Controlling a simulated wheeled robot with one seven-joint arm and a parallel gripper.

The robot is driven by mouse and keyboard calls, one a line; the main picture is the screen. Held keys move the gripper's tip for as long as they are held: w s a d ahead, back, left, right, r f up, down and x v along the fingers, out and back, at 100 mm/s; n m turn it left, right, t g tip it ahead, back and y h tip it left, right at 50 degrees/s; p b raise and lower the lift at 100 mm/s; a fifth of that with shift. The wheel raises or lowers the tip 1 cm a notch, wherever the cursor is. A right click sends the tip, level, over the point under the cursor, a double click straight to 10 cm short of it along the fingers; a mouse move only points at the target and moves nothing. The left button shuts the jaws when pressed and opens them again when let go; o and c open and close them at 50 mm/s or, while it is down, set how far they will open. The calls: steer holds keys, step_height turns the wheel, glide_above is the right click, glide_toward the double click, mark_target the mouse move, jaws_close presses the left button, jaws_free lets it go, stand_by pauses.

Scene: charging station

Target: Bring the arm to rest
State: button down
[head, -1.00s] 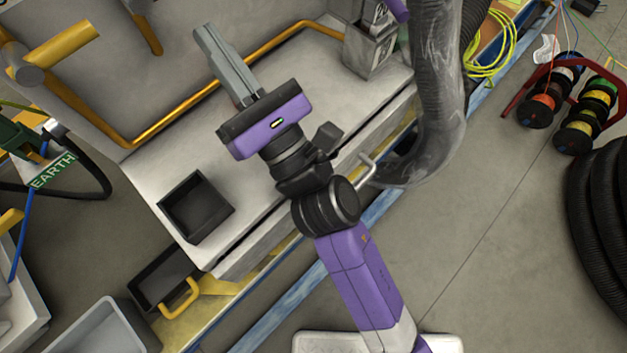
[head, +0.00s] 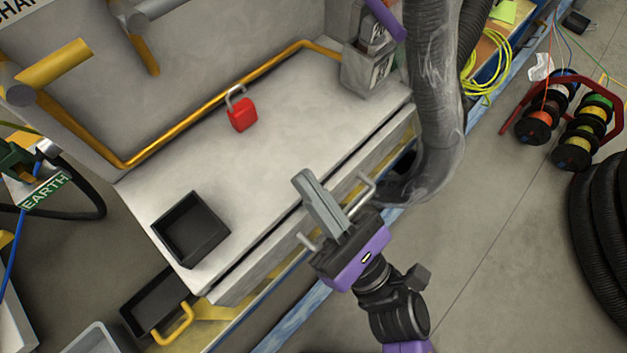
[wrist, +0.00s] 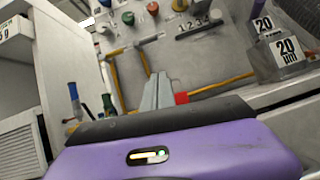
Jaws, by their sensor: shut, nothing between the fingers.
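My gripper (head: 312,182) is in the head view, at the front edge of the white bench, in front of the drawer handle (head: 362,193). Its grey fingers are together with nothing between them, and they point up and to the left. In the wrist view the shut fingers (wrist: 158,88) point at the bench and its back panel. My purple and black wrist is below and right of the bench, over the floor side.
A red padlock (head: 242,114) lies on the bench top (head: 290,125). An open black tray (head: 190,228) sits at the bench's front left. A yellow pipe (head: 210,100) runs along the back. A thick grey hose (head: 436,110) hangs to the right. Cable reels (head: 565,120) stand on the floor.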

steer(key=shift+s+d+f, duration=0.1)
steer(key=shift+d, duration=0.05)
steer(key=d+f+m+t+h, duration=0.15)
steer(key=d+m+h, duration=0.35)
steer(key=m, duration=0.8)
steer(key=d+f+m+t+h, duration=0.15)
steer(key=d+m+h, duration=0.4)
steer(key=m, duration=0.75)
steer(key=s+d+f+m+g+h, duration=0.3)
steer(key=s+d+m, duration=0.2)
steer(key=s+m, duration=0.4)
steer(key=s+d+f+m+g+h, duration=0.3)
steer(key=s+d+m+h, duration=0.15)
steer(key=s+m, duration=0.35)
step_height(320, 180, up, 22)
steer(key=y+p, duration=0.1)
steer(key=p, duration=2.1)
steer(key=shift+d+f, duration=0.15)
steer(key=shift+d, duration=0.25)
